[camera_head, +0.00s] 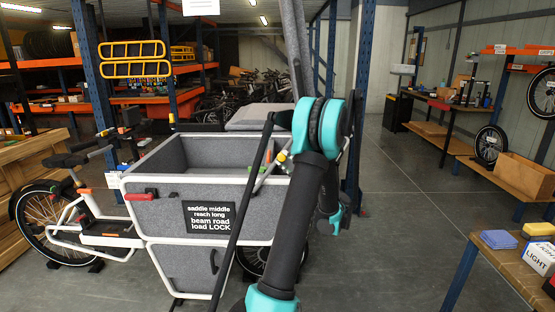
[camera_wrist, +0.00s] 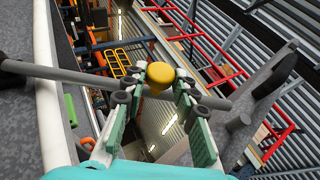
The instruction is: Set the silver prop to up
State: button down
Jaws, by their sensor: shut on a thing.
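The silver prop (camera_wrist: 62,73) is a grey rod that crosses the wrist view from the left edge to the right, sloping slightly down. A yellow knob (camera_wrist: 158,76) shows at its middle. My gripper (camera_wrist: 160,84) has its teal fingers on either side of the knob and is shut on the prop there. In the head view, the knob (camera_head: 282,157) and a thin silver length of the prop (camera_head: 265,178) show over the right side of the grey cargo box (camera_head: 160,215). My arm hides the gripper and much of the prop in that view.
The cargo box belongs to a white-framed bike (camera_head: 105,232) and bears a black sign (camera_head: 209,215). A blue rack post (camera_head: 361,100) stands close behind my arm. A wooden table (camera_head: 500,262) is at the lower right. The floor (camera_head: 400,215) between is clear.

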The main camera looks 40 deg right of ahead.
jog(key=shift+s+d+f, duration=0.2)
jog(key=shift+d+f, duration=0.1)
jog(key=shift+f, duration=0.05)
dwell(0.3)
jog(key=c, duration=1.2)
grip_release()
jog(key=shift+m, duration=0.3)
jog(key=v, duration=1.2)
jog(key=shift+f, duration=0.25)
jog(key=shift+a, duration=0.1)
